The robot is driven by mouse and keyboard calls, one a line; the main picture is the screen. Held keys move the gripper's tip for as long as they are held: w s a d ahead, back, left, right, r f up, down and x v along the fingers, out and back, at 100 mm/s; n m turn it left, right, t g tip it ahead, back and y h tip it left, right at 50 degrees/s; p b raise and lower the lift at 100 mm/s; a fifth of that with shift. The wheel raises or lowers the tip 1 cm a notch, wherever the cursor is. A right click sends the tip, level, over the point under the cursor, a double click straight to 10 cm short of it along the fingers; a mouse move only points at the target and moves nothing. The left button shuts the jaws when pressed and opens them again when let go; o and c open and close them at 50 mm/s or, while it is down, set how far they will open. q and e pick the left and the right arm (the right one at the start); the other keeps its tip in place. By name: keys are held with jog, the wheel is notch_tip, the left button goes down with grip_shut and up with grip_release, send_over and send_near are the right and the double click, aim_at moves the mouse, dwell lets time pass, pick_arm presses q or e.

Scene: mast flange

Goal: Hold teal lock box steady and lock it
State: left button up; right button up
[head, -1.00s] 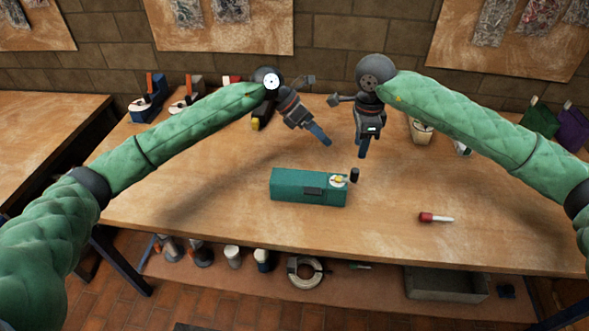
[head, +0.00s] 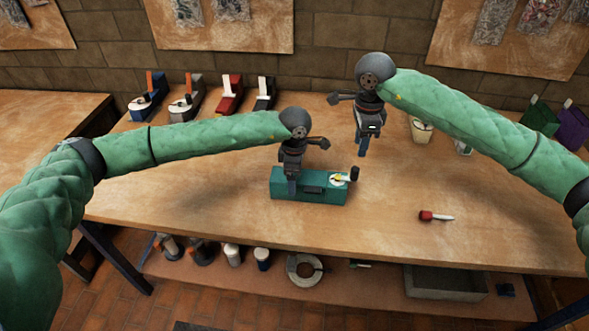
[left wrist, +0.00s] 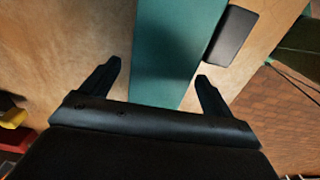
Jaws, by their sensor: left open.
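The teal lock box (head: 333,194) sits on the workbench, with a dark plate on its front. On its right end is a pale round piece (head: 338,178) with a yellow part and a lever with a black knob (head: 354,173). My left gripper (head: 292,188) is open at the box's left part and hides some of it. In the left wrist view the fingers (left wrist: 158,78) lie to either side of the teal body (left wrist: 175,45); contact cannot be told. The dark plate (left wrist: 233,36) shows beside it. My right gripper (head: 361,150) hangs behind the knob, apart from the box; its finger gap is not visible.
A red-handled screwdriver (head: 435,216) lies on the bench (head: 220,215) to the right. Several planes (head: 186,105) stand at the back left, and a pale cup (head: 421,130) at the back right. The bench front is mostly clear.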

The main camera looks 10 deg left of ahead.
aim_at(355, 168)
pick_arm(q)
notch_tip(355, 168, down, 5)
dwell(0.3)
jog(key=c, duration=1.1)
jog(key=shift+c, duration=1)
pick_arm(e)
jog(key=shift+o, duration=0.8)
jog(key=shift+r+n, duration=0.5)
jog(key=shift+n, duration=0.7)
notch_tip(355, 168, down, 12)
jog(key=shift+r, duration=0.1)
